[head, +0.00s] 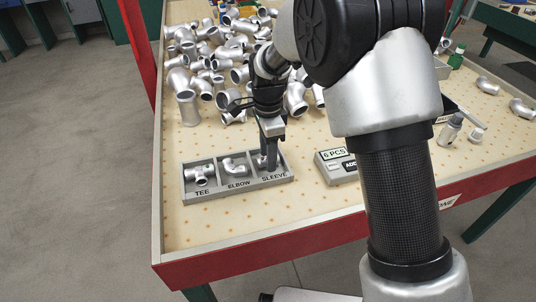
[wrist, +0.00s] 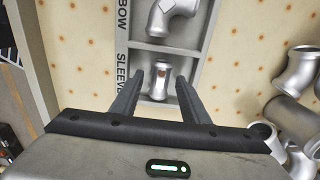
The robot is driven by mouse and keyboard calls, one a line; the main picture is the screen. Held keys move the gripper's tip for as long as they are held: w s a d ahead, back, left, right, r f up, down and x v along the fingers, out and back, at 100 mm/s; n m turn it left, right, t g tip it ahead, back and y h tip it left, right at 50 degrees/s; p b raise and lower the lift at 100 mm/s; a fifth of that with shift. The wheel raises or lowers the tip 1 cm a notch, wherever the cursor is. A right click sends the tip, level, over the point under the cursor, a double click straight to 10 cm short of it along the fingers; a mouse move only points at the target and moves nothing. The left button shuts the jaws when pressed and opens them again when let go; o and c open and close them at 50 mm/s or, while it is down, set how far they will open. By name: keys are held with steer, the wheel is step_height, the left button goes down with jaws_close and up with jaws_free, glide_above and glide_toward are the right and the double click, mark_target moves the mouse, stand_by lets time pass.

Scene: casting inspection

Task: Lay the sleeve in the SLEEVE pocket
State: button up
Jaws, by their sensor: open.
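The sleeve (wrist: 158,88), a short silver tube with a brown spot, lies in the SLEEVE pocket of the grey sorting tray (wrist: 188,48) in the wrist view. My gripper (wrist: 161,77) is open above that pocket, one finger on each side of the sleeve, with gaps visible. In the head view my gripper (head: 270,160) points down into the SLEEVE pocket and mostly hides the sleeve. The tray (head: 240,187) holds a tee (head: 200,174) in the TEE pocket and an elbow (head: 234,166) in the ELBOW pocket; the elbow also shows in the wrist view (wrist: 168,17).
A heap of silver castings (head: 215,62) covers the table behind the tray. A counter box reading "6 PCS" (head: 334,168) stands right of the tray. The table front is clear.

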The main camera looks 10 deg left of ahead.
step_height(320, 180, up, 12)
steer(key=p, duration=0.3)
steer(key=s+d+r+n+t, duration=0.1)
steer(key=s+d+r+n, duration=0.2)
steer(key=d+r, duration=0.4)
steer(key=s+d+r+n+t, duration=0.2)
steer(key=s+d+n, duration=0.3)
steer(key=s+d, duration=0.3)
steer(key=s+d+r+n+t, duration=0.2)
steer(key=s+d+n, duration=0.2)
steer(key=s+d, duration=0.5)
steer(key=shift+s+r+n+t, duration=0.2)
steer(key=shift+s+n+t, duration=0.15)
steer(key=shift+s, duration=0.9)
steer(key=shift+a, duration=0.15)
